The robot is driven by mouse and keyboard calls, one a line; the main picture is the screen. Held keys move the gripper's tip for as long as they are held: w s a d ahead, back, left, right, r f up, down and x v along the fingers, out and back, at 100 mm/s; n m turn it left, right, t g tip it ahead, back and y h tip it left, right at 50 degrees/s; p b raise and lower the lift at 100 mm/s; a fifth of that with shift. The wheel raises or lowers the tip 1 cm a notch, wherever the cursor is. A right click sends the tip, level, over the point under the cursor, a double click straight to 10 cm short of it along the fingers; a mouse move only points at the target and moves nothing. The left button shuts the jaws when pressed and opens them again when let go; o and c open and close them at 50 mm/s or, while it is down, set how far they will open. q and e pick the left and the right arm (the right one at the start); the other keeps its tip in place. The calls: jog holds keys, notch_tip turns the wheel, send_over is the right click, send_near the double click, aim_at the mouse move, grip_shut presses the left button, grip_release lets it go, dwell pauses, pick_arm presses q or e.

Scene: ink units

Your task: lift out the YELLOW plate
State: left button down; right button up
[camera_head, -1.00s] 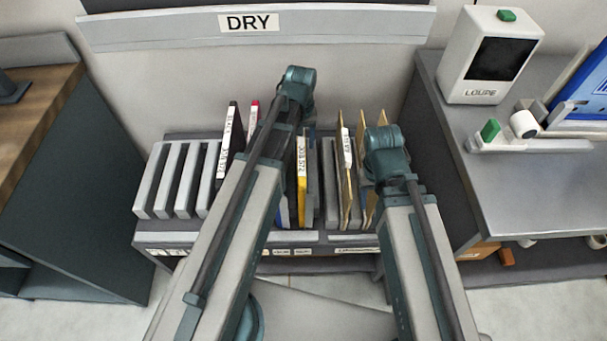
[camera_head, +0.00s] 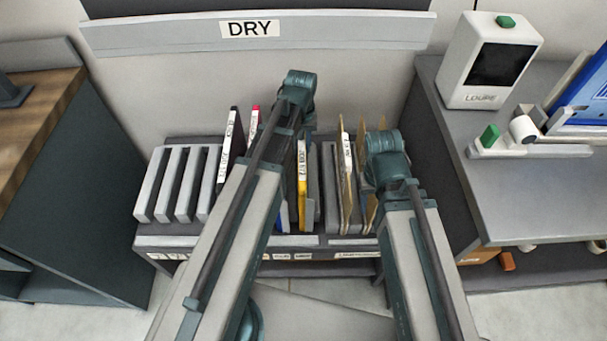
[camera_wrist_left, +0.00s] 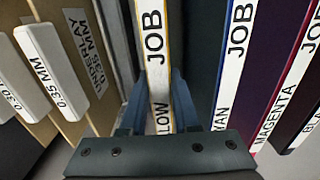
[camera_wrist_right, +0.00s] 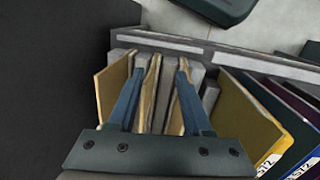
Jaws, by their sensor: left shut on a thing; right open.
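The yellow plate (camera_head: 302,186) stands upright in the rack, its edge and white label facing up. In the left wrist view, the yellow plate (camera_wrist_left: 156,45) has a label reading "JOB" and "…LOW". My left gripper (camera_wrist_left: 159,85) is shut on it, one finger on each side. The plate still stands among its neighbours; its lower part is hidden. My right gripper (camera_wrist_right: 160,78) is open above the tan boards (camera_wrist_right: 150,90), with boards visible between and beyond its fingers. In the head view, my own arms hide both fingertips.
Cyan (camera_wrist_left: 235,50), magenta (camera_wrist_left: 287,85) and black plates stand on one side of the yellow plate. Tan boards (camera_wrist_left: 65,55) labelled 0.35 mm stand on the other. Empty grey slots (camera_head: 180,180) fill the rack's left end. A side table with a loupe box (camera_head: 490,60) stands right.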

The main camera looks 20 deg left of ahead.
pick_arm(q)
notch_tip(320, 180, up, 11)
jog(key=p, duration=1)
jog(key=shift+f, duration=0.1)
